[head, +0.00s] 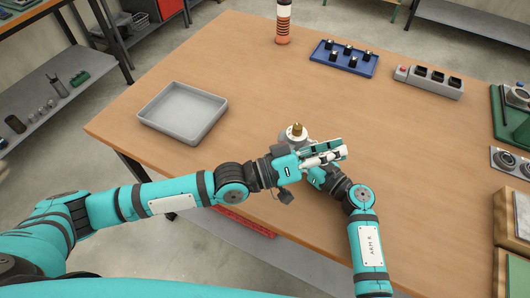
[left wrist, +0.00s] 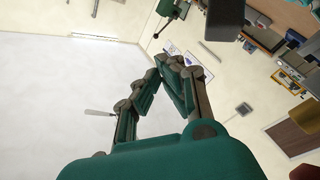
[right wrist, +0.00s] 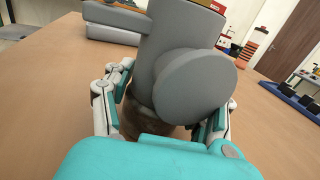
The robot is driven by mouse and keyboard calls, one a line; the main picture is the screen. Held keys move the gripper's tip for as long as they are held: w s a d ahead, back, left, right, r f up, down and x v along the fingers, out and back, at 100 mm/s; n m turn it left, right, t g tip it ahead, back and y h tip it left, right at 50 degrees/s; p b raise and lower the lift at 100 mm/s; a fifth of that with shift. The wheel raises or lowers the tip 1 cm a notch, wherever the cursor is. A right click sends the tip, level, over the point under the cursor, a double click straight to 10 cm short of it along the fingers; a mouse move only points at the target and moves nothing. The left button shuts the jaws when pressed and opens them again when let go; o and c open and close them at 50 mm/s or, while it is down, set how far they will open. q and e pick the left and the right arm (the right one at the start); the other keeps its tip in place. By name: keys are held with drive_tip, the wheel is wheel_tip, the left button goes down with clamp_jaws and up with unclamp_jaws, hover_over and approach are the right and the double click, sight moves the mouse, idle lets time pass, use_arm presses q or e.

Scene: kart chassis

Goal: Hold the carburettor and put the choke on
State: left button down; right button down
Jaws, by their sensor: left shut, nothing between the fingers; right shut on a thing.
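The carburettor, a grey body with a brass top (head: 296,132), stands at the table's near middle, partly hidden by my left gripper. In the right wrist view its grey body with a round disc face (right wrist: 195,85) fills the space between my right gripper's fingers (right wrist: 165,105), which are shut on it. My left gripper (head: 335,153) is shut and empty, just in front of the carburettor in the head view. Its fingertips meet in the left wrist view (left wrist: 163,62). My right gripper is mostly hidden behind the left one in the head view. I cannot make out the choke.
An empty grey tray (head: 183,110) lies on the wooden table (head: 235,60) at left. A blue rack with several black pegs (head: 343,58), a grey block with a red button (head: 429,80) and a striped cylinder (head: 283,22) stand at the back. The table's middle is clear.

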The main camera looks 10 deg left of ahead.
use_arm(q)
drive_tip(key=s+a+f+n+t+y, duration=0.3)
drive_tip(key=a+f+n+t, duration=0.1)
drive_tip(key=a+n+t, duration=0.1)
drive_tip(key=s+a+f+n+t+y, duration=0.3)
drive_tip(key=a+n+t+y, duration=0.1)
drive_tip(key=a+n, duration=0.4)
drive_tip(key=s+a+f+n+t+y, duration=0.3)
drive_tip(key=a+f+n+t+y, duration=0.1)
drive_tip(key=a+n+t, duration=0.1)
drive_tip(key=shift+a+f+n+t, duration=0.2)
drive_tip(key=shift+a+n, duration=0.25)
drive_tip(key=shift+a, duration=0.05)
drive_tip(key=shift+a+f+n+t, duration=0.15)
drive_tip(key=shift+a+n+t, duration=0.05)
drive_tip(key=shift+a+n, duration=0.3)
drive_tip(key=d+x, duration=0.2)
drive_tip(key=x, duration=1.1)
drive_tip(key=shift+s+d, duration=0.35)
drive_tip(key=shift+s, duration=0.05)
